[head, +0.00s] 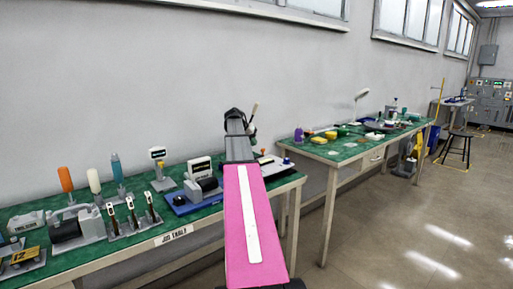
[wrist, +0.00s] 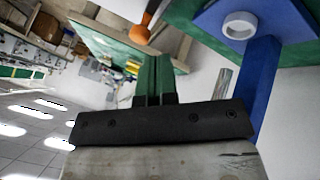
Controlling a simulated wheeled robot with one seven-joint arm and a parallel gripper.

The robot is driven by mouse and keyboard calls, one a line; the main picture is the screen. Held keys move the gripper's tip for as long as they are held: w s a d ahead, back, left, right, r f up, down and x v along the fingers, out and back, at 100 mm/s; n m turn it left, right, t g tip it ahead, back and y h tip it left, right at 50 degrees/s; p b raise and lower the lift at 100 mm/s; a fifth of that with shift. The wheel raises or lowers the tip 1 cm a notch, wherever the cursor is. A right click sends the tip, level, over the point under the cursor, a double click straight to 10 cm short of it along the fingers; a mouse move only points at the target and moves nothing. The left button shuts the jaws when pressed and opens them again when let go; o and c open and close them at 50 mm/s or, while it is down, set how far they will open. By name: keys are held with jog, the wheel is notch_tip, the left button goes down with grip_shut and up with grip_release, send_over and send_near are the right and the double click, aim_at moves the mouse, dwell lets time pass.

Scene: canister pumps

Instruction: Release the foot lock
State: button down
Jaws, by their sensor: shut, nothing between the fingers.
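My gripper (wrist: 155,62) shows in the wrist view as two dark green fingers pressed together beyond a black bar, with nothing between them. A blue plate with a pale ring (wrist: 240,26) and a blue bar (wrist: 260,80) lies to the right of the fingers, apart from them in the picture. An orange-tipped part (wrist: 140,30) is just past the fingertips. In the head view my pink arm link reaches over the bench and hides the gripper's fingers. I cannot make out which part is the foot lock.
A blue-based machine (head: 195,202) stands left of my arm. A second cluttered bench (head: 350,150) is to the right. The floor (head: 400,240) is clear.

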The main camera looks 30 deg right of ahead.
jog(key=v, duration=0.6)
jog(key=shift+a+r, duration=0.2)
jog(key=shift+r, duration=0.05)
